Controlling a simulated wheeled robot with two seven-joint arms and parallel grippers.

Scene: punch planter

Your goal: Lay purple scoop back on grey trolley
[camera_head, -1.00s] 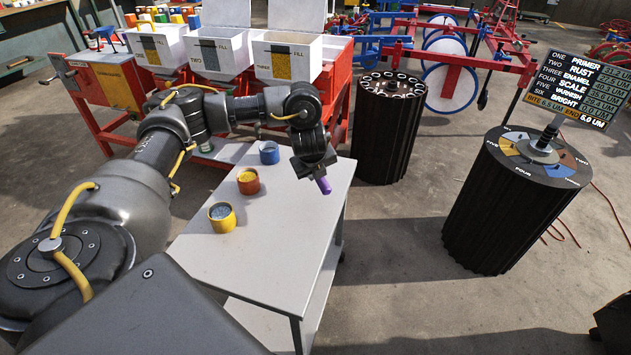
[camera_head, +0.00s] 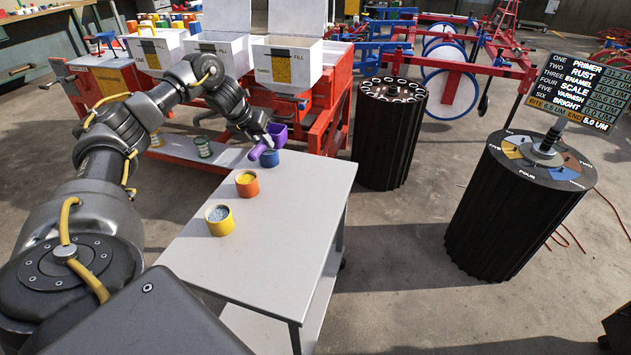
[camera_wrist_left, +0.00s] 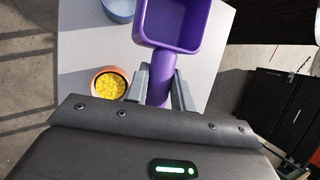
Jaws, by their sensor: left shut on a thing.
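The purple scoop (camera_head: 277,133) is held by my left gripper (camera_head: 266,141) above the far end of the grey trolley (camera_head: 270,240). In the left wrist view the scoop (camera_wrist_left: 172,42) has its square, open bowl away from the gripper, and its handle lies between the fingers of my left gripper (camera_wrist_left: 160,85). The left gripper is shut on that handle. The trolley top (camera_wrist_left: 85,60) shows beneath the scoop. My right gripper is not in view.
A blue cup (camera_head: 269,158), an orange cup with yellow contents (camera_head: 247,186) and a yellow cup (camera_head: 220,222) stand in a row along the trolley's left side. The trolley's middle and near right are bare. White bins (camera_head: 287,62) on a red frame stand behind; a black ribbed drum (camera_head: 388,140) stands right.

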